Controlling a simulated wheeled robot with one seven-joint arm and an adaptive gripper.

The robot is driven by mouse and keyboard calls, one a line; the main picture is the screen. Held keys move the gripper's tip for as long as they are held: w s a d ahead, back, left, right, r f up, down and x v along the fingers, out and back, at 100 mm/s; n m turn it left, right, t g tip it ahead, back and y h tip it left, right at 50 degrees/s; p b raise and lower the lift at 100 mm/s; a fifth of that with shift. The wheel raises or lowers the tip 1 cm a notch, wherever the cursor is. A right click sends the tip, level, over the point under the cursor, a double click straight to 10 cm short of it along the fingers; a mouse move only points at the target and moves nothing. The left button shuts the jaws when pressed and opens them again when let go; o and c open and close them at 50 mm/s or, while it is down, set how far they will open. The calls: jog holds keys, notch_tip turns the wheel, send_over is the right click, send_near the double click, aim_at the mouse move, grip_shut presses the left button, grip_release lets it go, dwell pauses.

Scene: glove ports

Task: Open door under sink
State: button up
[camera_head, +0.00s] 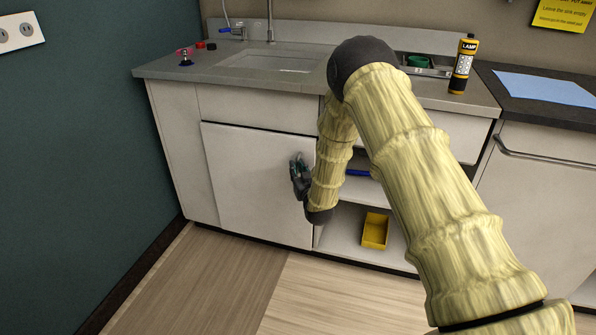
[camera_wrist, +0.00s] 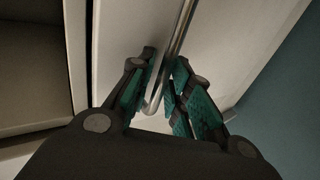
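The white door under the sink (camera_head: 250,185) sits below the sink basin (camera_head: 275,62). It looks shut or nearly so. My gripper (camera_head: 298,172) is at the door's right edge, in front of its face. In the wrist view, the door's thin metal bar handle (camera_wrist: 181,22) runs between the two teal-padded fingers of my gripper (camera_wrist: 166,62). In the head view the handle is hidden by my gripper and arm.
Right of the door are open shelves with a yellow bin (camera_head: 375,230) and a blue item (camera_head: 358,172). The counter (camera_head: 210,75) carries a yellow-black lamp bottle (camera_head: 462,64). A teal wall (camera_head: 85,150) stands to the left. The floor (camera_head: 215,285) before the door is clear.

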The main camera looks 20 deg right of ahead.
grip_shut()
